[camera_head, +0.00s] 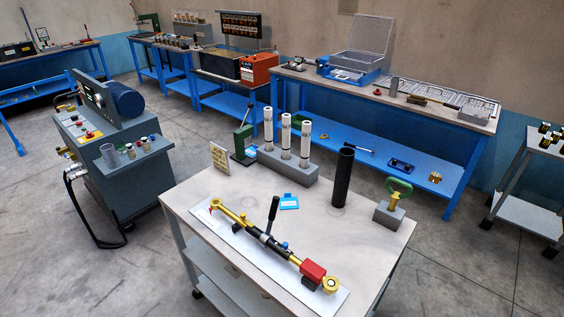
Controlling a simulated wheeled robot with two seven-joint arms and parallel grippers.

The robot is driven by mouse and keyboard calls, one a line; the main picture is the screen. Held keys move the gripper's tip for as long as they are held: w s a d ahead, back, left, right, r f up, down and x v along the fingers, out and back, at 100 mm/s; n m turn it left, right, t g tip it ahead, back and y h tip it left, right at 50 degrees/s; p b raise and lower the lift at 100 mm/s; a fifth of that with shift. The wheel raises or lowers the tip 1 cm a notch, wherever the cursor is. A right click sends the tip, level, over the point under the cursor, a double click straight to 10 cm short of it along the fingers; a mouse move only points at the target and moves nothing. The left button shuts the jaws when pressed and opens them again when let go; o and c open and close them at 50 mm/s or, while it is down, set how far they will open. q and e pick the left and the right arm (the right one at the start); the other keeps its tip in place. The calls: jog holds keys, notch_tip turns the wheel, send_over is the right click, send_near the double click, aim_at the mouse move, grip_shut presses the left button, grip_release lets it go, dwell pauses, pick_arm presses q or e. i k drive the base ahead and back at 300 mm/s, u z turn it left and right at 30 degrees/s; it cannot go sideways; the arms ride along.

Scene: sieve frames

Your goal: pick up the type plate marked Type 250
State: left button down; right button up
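No marking "Type 250" can be read in the head view. A small blue plate-like piece with a pale patch (289,202) lies flat near the middle of the grey table top (345,225). A cream upright panel with rows of marks (219,158) stands at the table's back left corner; its marks are too small to read. I cannot tell which of these, if either, is the type plate. Neither of my grippers is in view.
A yellow and black tool with a red block (312,272) lies on a white sheet in front. White cylinders stand in a grey block (288,168) behind. A black tube (343,178) and a green-handled piece (395,200) stand to the right. A grey machine cart (120,160) is left.

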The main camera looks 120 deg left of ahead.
aim_at(251, 152)
jog(key=i, duration=1.4)
jog(key=u, duration=3.15)
jog(key=i, duration=4.5)
jog(key=u, duration=2.65)
jog(key=i, duration=1.25)
